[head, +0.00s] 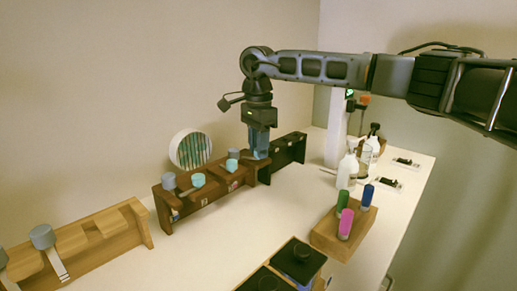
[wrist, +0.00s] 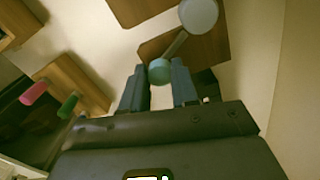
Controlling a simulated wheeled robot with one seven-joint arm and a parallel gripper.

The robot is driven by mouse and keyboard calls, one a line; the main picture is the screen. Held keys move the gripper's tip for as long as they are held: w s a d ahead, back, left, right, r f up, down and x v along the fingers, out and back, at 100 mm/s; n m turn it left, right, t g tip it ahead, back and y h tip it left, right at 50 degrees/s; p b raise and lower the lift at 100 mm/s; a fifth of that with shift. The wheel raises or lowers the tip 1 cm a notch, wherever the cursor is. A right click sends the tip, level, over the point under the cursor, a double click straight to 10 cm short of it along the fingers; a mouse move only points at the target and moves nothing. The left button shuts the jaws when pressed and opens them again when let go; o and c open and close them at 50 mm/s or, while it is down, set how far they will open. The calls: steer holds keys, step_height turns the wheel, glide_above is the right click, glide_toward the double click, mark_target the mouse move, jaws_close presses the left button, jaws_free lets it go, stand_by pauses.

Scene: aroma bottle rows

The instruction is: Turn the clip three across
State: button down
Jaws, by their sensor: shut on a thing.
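My gripper (head: 260,155) is at the right end of the brown wooden rack, its fingers pointing down. In the wrist view, my gripper (wrist: 159,88) is shut on a small teal round piece (wrist: 159,70), which I take to be the clip. In the head view my fingers hide the held piece. Two other teal pieces (head: 198,180) (head: 232,166) and grey ones (head: 168,181) (head: 234,153) sit along the brown rack (head: 210,194).
A light wood rack (head: 78,241) with grey-headed pieces (head: 43,237) stands at left, and a dark rack (head: 290,148) behind my gripper. A wooden block (head: 325,240) holds green, pink and blue bottles. White bottles (head: 347,172) stand at right. A round ribbed disc (head: 190,150) is near the wall.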

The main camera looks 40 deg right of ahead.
steer(key=n, duration=1.1)
steer(key=shift+n, duration=0.5)
steer(key=c, duration=0.9)
jaws_free()
steer(key=shift+o, duration=0.2)
steer(key=shift+r, duration=0.1)
steer(key=shift+r+b, duration=0.35)
steer(key=shift+r, duration=3.45)
steer(key=shift+r, duration=0.1)
